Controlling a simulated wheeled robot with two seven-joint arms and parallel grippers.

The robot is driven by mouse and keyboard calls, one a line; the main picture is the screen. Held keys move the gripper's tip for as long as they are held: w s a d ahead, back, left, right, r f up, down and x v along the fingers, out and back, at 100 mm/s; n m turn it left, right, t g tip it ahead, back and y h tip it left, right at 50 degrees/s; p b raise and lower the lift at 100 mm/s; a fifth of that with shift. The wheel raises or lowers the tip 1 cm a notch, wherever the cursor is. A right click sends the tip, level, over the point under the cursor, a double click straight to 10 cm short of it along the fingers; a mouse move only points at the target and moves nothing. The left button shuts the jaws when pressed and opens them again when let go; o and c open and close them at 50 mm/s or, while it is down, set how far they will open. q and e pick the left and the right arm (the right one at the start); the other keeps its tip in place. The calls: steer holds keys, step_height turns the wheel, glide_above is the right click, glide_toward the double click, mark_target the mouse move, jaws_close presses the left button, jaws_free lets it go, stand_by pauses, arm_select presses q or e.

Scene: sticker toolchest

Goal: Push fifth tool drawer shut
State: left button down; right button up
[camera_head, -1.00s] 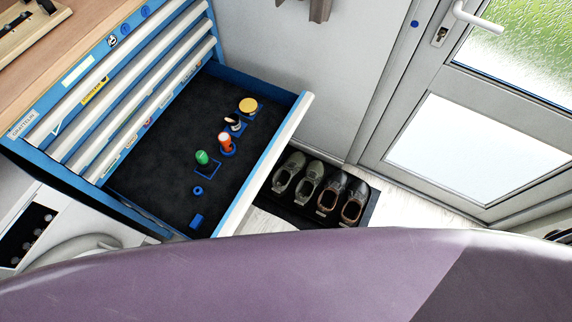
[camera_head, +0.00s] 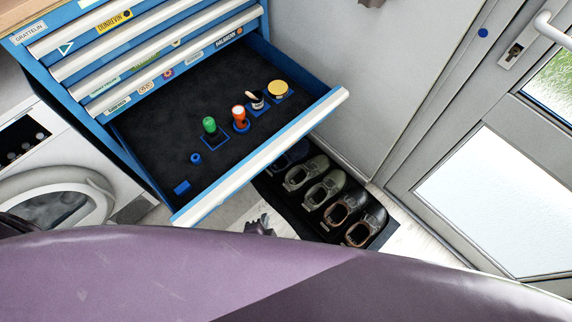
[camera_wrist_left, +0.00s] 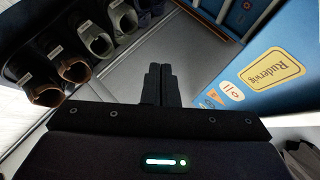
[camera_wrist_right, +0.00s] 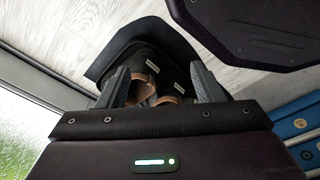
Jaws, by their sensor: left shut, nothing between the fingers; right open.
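The open tool drawer (camera_head: 150,132) is pulled far out of the blue tool chest (camera_head: 74,92). Its pale front edge (camera_head: 268,150) faces the lower right. Inside lie a green-topped item (camera_head: 209,125), an orange item (camera_head: 239,113), a yellow-topped item (camera_head: 278,88) and small blue holders. My left gripper (camera_head: 260,228) shows just below the drawer front, apart from it in the picture. In the left wrist view its fingers (camera_wrist_left: 158,84) are together and empty, near a blue panel with stickers (camera_wrist_left: 262,84). My right gripper (camera_wrist_right: 161,84) is open and empty in the right wrist view.
Several shoes (camera_head: 326,188) stand on a dark mat (camera_head: 385,237) right of the drawer. A white door (camera_head: 480,190) is at the right. A washing machine (camera_head: 60,190) stands at the left. The drawers above the open one look shut.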

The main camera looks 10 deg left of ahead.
mark_target(284, 146)
arm_select(q)
steer(key=w+d+r+m+t+y+b, duration=0.2)
steer(key=d+r+m+t+b, duration=0.4)
steer(key=r, duration=0.9)
steer(key=shift+n+t, duration=0.4)
steer(key=shift+n, duration=0.5)
steer(key=w+b, duration=0.1)
steer(key=w, duration=0.6)
steer(key=w+a+b, duration=0.1)
steer(key=w, duration=0.3)
steer(key=shift+w+r+b, duration=0.1)
steer(key=shift+w+b, duration=0.2)
steer(key=shift+w, duration=0.05)
steer(key=shift+w+a, duration=0.35)
steer(key=shift+a, duration=0.15)
arm_select(e)
steer(key=w+a+r, duration=0.1)
steer(key=w+a, duration=0.1)
steer(key=w, duration=0.5)
steer(key=shift+a+r, duration=0.15)
steer(key=shift+r, duration=0.25)
steer(key=shift+w+r, duration=0.1)
